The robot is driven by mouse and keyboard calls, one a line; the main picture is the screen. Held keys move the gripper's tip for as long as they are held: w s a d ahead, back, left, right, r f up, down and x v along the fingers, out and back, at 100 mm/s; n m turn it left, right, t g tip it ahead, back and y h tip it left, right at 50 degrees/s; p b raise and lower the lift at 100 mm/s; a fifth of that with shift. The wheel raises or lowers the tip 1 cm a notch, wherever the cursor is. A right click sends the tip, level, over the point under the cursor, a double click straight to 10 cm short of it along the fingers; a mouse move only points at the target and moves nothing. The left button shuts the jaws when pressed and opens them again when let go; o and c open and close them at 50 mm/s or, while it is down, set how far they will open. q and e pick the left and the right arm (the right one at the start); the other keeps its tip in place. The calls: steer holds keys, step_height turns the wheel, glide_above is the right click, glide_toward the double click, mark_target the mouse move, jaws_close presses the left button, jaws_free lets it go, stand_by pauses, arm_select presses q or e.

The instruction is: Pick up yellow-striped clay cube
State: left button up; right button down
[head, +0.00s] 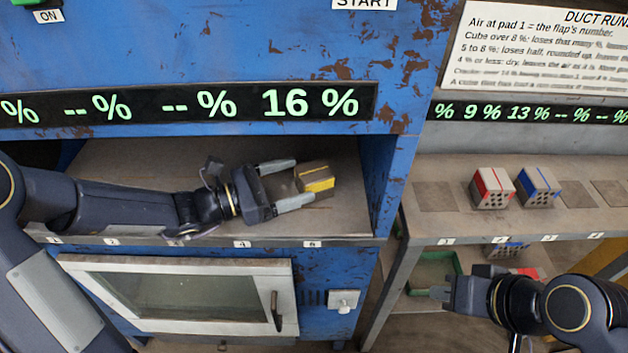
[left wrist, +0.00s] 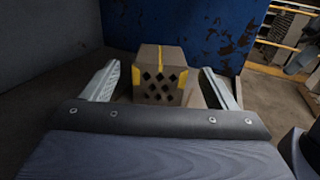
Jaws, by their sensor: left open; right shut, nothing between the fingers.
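The yellow-striped clay cube (head: 315,180) sits on the shelf inside the blue machine, near its right end, under the 16 % display. In the left wrist view the cube (left wrist: 160,70) shows its holed face, with yellow stripes on top and at the corners. My left gripper (head: 295,183) is open, with one finger on each side of the cube. In the left wrist view the fingers (left wrist: 165,85) stand apart from the cube, with a gap on both sides. My right gripper (head: 440,292) is shut and empty at the lower right, away from the cube.
A red-striped cube (head: 492,188) and a blue-striped cube (head: 537,187) stand on the numbered pads of the right bench (head: 465,222). More cubes and a green tray (head: 436,268) sit below it. The machine's right wall (head: 385,180) stands close to the yellow-striped cube.

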mark_target(300, 178)
arm_select(q)
steer(key=x, duration=0.5)
steer(key=c, duration=1.1)
steer(key=shift+o, duration=0.2)
steer(key=shift+r, duration=0.1)
